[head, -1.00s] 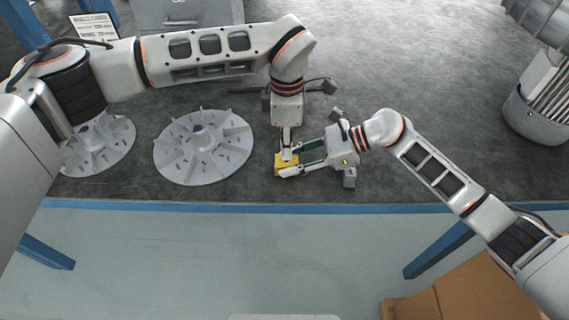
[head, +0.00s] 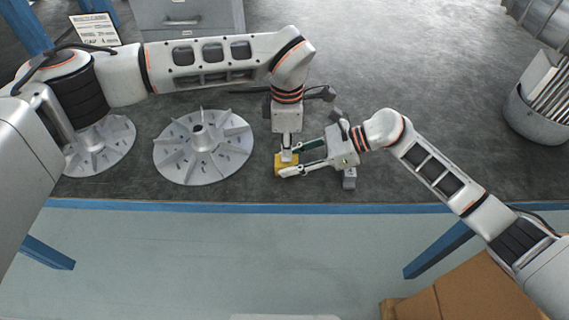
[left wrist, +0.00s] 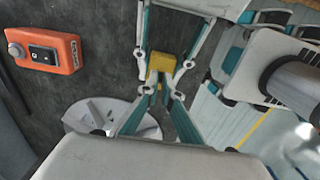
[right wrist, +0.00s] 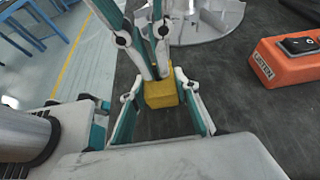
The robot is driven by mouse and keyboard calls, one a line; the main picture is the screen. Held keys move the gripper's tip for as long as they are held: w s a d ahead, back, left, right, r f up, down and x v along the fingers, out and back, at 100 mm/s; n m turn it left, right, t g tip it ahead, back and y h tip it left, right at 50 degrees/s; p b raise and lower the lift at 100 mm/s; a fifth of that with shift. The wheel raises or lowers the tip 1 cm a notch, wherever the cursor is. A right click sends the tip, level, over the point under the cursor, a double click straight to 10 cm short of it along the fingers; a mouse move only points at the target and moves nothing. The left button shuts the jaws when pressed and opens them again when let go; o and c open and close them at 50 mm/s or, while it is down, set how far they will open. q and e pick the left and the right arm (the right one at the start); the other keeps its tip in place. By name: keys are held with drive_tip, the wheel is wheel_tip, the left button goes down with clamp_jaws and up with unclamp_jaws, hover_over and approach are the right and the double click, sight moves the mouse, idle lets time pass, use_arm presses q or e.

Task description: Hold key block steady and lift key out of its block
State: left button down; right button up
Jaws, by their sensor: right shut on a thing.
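The yellow key block (head: 281,168) sits on the dark bench top near its front edge. It also shows in the left wrist view (left wrist: 161,62) and the right wrist view (right wrist: 160,95). My right gripper (head: 289,164) comes in from the right and is shut on the block, one finger on each side. My left gripper (head: 287,156) points down over the block. In the right wrist view its fingertips (right wrist: 156,75) are close together at the block's top, with a narrow gap between them. I cannot make out the key; the left fingers cover that spot.
A grey finned disc (head: 203,146) lies left of the block, and a second disc (head: 100,146) lies farther left. An orange switch box (right wrist: 288,55) is on the bench. A grey bin (head: 537,118) stands at the far right. The bench's blue front edge (head: 380,209) is close.

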use_arm(q)
drive_tip(key=shift+r, duration=3.4)
use_arm(e)
drive_tip(key=o, duration=0.9)
drive_tip(key=shift+d, duration=0.1)
drive_tip(key=v, duration=1.1)
drive_tip(key=shift+d+r, duration=0.25)
drive_tip(key=shift+d, duration=0.1)
